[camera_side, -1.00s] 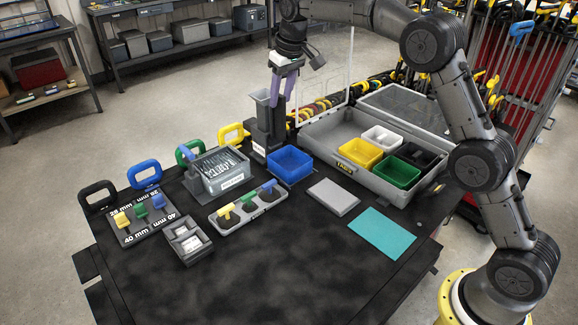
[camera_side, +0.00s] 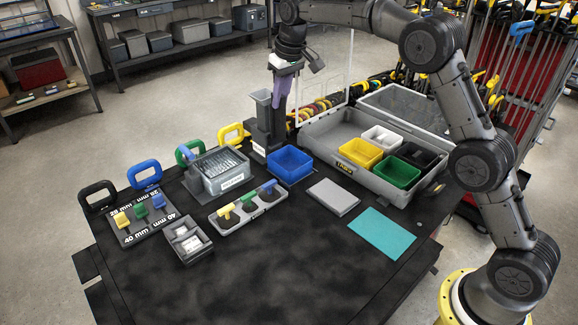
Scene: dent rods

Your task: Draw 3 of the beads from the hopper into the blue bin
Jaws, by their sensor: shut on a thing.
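The hopper (camera_side: 263,122) is a dark grey upright column with a lighter open top and a white label at its base. It stands at the back of the black table. My gripper (camera_side: 278,104) points down with its purple fingers close together at the right side of the hopper's top. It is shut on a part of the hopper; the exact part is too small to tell. The blue bin (camera_side: 290,177) sits just in front and right of the hopper. Its visible inside looks empty. I cannot see any beads; the inside of the hopper is hidden.
A grey case (camera_side: 330,158) with yellow, white, green and black bins stands at the right. A grey box of rods (camera_side: 222,183) is at the left. A grey block (camera_side: 333,197) and teal mat (camera_side: 382,233) lie in front. The table's front middle is clear.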

